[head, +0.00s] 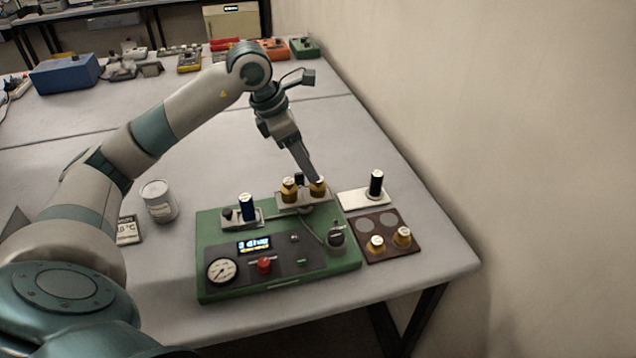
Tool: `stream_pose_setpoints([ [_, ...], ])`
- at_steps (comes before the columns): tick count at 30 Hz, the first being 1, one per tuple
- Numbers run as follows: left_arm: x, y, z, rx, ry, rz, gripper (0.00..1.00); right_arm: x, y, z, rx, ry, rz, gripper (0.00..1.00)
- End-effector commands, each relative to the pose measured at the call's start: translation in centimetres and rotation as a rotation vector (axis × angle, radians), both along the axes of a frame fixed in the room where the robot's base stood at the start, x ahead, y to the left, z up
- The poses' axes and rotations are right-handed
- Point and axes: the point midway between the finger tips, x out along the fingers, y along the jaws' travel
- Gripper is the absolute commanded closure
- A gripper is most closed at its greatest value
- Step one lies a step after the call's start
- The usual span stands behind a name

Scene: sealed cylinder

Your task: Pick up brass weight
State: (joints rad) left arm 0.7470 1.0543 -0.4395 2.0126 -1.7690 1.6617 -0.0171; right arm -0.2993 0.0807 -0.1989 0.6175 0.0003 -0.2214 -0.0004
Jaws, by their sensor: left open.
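Two brass weights with pale tops, one (289,191) on the left and one (318,190) on the right, stand on a small plate at the back of the green apparatus (205,262). Two more brass weights, one (376,246) and one (403,237), stand on the front part of a brown pad (385,257). My left gripper (316,178) points down at the right weight on the apparatus, with its fingertips at that weight's top. It is open; whether the fingers touch or straddle the weight cannot be made out. My right gripper is out of view.
A grey can (159,203) stands left of the apparatus. A wall (480,120) runs along the table's right side. Boxes and tools lie at the back; the middle table is clear.

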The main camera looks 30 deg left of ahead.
Motion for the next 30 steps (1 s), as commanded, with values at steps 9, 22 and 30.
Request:
stream_pose_setpoints([
  [9,0.7,-0.6,-2.1,0.0,0.0,0.0,0.47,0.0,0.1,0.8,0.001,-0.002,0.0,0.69],
  [22,0.9,-0.8,-2.6,-0.001,0.004,0.0,0.47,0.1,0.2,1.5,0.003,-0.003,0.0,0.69],
  [30,1.8,-1.6,-5.2,-0.001,0.005,0.001,0.47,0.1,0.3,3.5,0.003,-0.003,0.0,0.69],
])
